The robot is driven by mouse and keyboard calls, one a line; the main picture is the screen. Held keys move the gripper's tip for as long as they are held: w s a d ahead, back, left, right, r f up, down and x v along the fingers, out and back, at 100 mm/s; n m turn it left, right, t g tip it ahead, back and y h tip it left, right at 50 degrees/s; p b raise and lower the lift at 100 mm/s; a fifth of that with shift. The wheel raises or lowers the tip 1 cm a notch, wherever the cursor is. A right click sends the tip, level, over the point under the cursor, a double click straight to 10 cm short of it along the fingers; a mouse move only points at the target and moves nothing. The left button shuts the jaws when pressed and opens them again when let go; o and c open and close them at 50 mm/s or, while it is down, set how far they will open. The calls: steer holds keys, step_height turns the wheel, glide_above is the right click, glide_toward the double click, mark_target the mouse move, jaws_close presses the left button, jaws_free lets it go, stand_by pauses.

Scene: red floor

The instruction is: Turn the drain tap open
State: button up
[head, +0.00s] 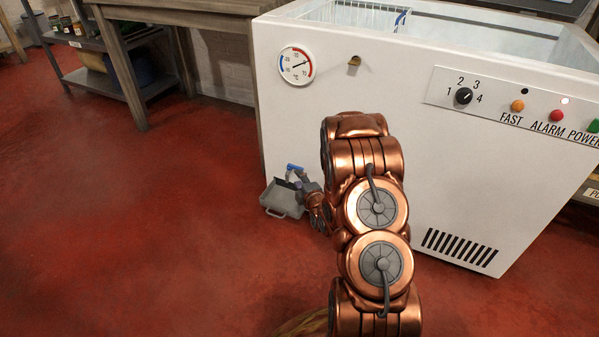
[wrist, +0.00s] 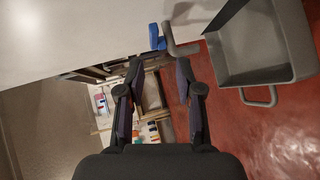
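The drain tap (wrist: 180,48) is a grey bent pipe with a blue handle (wrist: 157,37), low on the white chest freezer (wrist: 70,25). The blue handle also shows in the head view (head: 294,168), above a grey drip tray (head: 283,200). My gripper (wrist: 160,68) is open and empty, with its two dark fingers apart. In the wrist view the tap and handle lie just past the fingertips, roughly in line with the gap; no contact shows. In the head view my gripper (head: 302,184) is small beside the tap, partly hidden by my copper arm.
The grey tray (wrist: 250,75) with a wire handle sits at right in the wrist view, close to the tap. The freezer's dial and switches are high on its front. A wooden table (head: 135,60) and shelves stand at back left. The red floor (head: 120,220) at left is clear.

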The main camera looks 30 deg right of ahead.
mark_target(299, 168)
steer(key=shift+w+d+f+n+t+h+b, duration=0.2)
steer(key=shift+w+d+t+b, duration=0.15)
steer(key=shift+w+d+b, duration=0.5)
steer(key=shift+w+d+f+n+t+h+b, duration=0.15)
steer(key=shift+w+d+t+b, duration=0.3)
steer(key=shift+w, duration=0.75)
steer(key=shift+w+d+f+n+t+h+b, duration=0.1)
steer(key=shift+w+d+t+h+b, duration=0.2)
steer(key=shift+w+d+b, duration=0.5)
steer(key=shift+w+a, duration=0.2)
steer(key=shift+a, duration=0.1)
jaws_close()
